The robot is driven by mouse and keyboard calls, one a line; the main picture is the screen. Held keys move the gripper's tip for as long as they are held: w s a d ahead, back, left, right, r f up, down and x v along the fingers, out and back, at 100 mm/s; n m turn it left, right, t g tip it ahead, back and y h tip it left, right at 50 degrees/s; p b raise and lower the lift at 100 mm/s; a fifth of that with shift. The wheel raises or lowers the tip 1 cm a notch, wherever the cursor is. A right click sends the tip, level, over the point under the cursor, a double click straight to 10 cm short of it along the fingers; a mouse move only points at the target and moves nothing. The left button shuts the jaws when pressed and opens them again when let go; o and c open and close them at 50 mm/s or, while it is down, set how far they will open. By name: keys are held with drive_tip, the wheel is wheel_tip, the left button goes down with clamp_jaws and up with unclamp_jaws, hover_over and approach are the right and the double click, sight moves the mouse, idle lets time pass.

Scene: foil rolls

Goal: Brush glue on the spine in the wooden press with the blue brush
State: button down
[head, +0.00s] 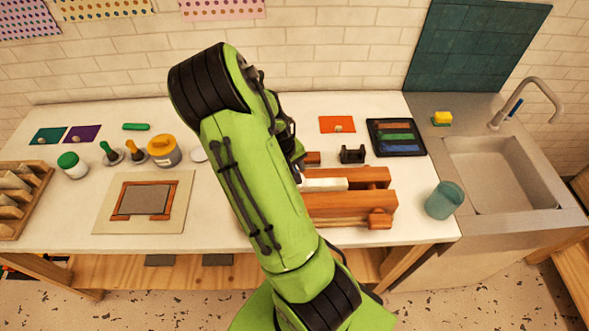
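The wooden press (350,207) lies on the right half of the worktop, with its left part hidden behind my arm. A pale cream block (324,184) sits between its wooden beams; this may be the book with the spine. I cannot make out a blue brush; my arm covers part of the worktop. A jar with an orange-yellow lid (162,146) stands left of my arm; whether it holds glue I cannot tell. My green arm crosses the middle of the picture, and my gripper does not show.
A framed board (144,200) lies in front. A black tray (397,152) with coloured strips, a teal cup (444,200) and a sink (500,172) are at the right.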

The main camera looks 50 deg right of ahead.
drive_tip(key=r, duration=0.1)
drive_tip(key=p, duration=0.1)
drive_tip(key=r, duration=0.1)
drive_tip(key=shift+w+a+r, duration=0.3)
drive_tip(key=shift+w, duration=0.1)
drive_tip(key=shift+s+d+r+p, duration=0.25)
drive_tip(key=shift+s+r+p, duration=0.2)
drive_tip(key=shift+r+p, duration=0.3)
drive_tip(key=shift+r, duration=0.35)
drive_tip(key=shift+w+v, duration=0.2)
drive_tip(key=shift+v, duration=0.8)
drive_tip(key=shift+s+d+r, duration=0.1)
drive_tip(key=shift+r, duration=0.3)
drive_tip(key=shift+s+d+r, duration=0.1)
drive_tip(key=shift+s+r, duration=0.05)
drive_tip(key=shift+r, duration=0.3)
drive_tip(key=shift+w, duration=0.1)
